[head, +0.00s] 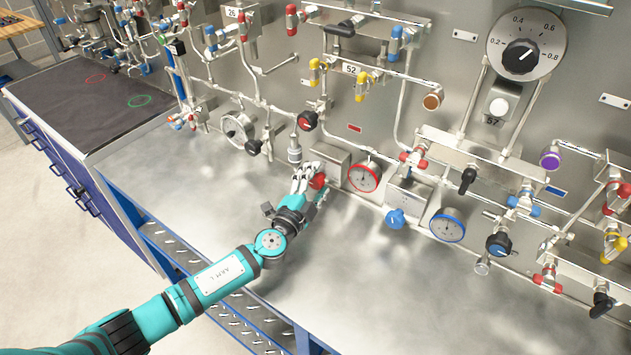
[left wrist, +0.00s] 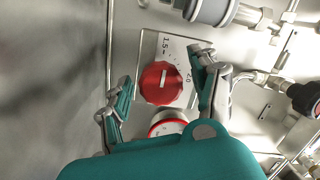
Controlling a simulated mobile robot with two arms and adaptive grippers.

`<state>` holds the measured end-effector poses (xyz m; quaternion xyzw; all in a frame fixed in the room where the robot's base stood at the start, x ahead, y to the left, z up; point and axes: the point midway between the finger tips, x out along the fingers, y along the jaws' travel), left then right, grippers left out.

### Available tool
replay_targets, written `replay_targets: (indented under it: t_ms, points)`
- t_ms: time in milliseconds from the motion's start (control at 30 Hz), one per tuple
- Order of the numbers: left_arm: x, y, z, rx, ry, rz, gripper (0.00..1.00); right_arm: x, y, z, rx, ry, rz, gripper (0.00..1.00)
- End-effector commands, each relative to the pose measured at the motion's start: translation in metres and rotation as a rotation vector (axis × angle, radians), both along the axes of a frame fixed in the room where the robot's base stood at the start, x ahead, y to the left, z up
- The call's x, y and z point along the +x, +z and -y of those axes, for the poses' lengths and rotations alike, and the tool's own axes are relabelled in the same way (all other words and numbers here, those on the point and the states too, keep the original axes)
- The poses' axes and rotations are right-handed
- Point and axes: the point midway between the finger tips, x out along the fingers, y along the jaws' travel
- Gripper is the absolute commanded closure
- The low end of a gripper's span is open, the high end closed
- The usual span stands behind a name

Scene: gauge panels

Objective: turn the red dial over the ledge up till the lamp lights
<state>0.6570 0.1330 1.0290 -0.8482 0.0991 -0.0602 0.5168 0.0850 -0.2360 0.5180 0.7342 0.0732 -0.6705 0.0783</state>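The red dial (head: 319,181) sits on a small metal box low on the panel, just above the ledge, and is partly covered by my left gripper (head: 311,184) in the head view. In the left wrist view the red dial (left wrist: 160,84) shows whole, with a pale pointer mark and a scale plate reading 1.5 and 2.0. My left gripper (left wrist: 162,72) is open there, one finger on each side of the dial, with visible gaps. My right gripper is out of view.
A red-rimmed gauge (head: 365,177) is just right of the dial. A red-and-black knob (head: 307,121) and a pipe fitting (head: 294,150) are close above. A blue knob (head: 395,218) is farther right. The steel ledge (head: 225,190) is mostly bare.

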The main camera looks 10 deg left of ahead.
Motion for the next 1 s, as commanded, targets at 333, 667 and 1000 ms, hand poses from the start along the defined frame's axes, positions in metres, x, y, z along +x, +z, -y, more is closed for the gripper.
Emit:
replay_targets:
  t_ms: [333,667,1000]
  points:
    - [0.0,0.0,0.0,0.0,0.0,0.0,0.83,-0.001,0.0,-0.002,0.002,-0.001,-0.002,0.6]
    - [-0.001,-0.002,0.0,0.021,0.0,0.007,0.95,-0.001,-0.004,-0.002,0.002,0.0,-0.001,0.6]
    - [-0.001,-0.005,0.0,0.193,-0.001,0.081,0.95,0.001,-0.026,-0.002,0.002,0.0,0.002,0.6]
